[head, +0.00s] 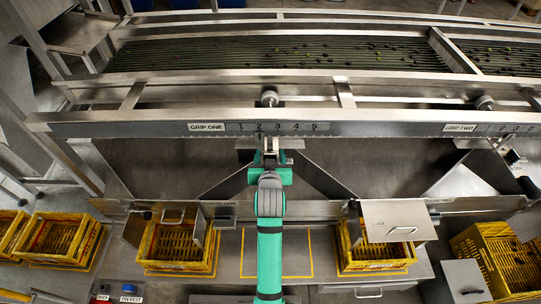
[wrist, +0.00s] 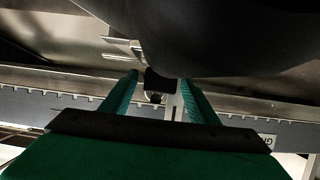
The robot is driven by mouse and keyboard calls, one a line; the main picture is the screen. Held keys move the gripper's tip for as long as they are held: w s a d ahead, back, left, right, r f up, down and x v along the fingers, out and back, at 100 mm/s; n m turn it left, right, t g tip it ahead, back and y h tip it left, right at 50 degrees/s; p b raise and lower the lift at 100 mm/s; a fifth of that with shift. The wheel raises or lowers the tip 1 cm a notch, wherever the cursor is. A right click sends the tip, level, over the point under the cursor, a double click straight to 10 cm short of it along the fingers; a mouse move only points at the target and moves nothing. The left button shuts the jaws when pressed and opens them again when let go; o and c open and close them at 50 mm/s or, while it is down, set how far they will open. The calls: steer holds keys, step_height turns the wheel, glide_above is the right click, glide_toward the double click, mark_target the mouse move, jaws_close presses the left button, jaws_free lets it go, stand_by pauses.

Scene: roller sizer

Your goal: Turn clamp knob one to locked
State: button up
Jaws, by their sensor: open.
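The rail labelled GRIP ONE (head: 207,127) carries a numbered scale. A round grey knob (head: 270,98) stands just behind this scale, and a pale bracket-like part hangs below the scale's 2 and 3. I cannot tell which part is clamp knob one or which way it is turned. My gripper (head: 270,152) is at the rail's front, below the scale. In the wrist view my gripper (wrist: 158,80) is open, its two green fingers on either side of a small dark block (wrist: 160,79). I cannot tell whether they touch it.
A second round knob (head: 485,102) stands by the GRIP TWO label (head: 460,128). Yellow crates (head: 178,268) stand below on both sides of my arm. A large dark curved surface (wrist: 230,35) fills the upper wrist view.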

steer(key=c, duration=1.1)
steer(key=shift+o, duration=0.3)
steer(key=shift+a+m+h, duration=0.1)
steer(key=shift+m+h, duration=0.3)
steer(key=shift+h, duration=0.1)
steer(key=m+g+h, duration=0.1)
steer(key=m+h, duration=0.2)
steer(key=h, duration=0.1)
steer(key=shift+m, duration=0.3)
steer(key=m+g+h, duration=0.2)
steer(key=m+h, duration=0.1)
steer(key=shift+m+h, duration=0.3)
steer(key=shift+h, duration=0.1)
steer(key=m+g+h, duration=0.3)
steer(key=m+g, duration=0.1)
steer(key=shift+m+g, duration=0.3)
steer(key=shift+m, duration=0.1)
steer(key=shift+m+g+h, duration=0.5)
steer(key=shift+m+g, duration=0.4)
steer(key=shift+g, duration=0.1)
steer(key=shift+f+m+g, duration=0.1)
steer(key=shift+m+g, duration=0.2)
steer(key=shift+g, duration=0.1)
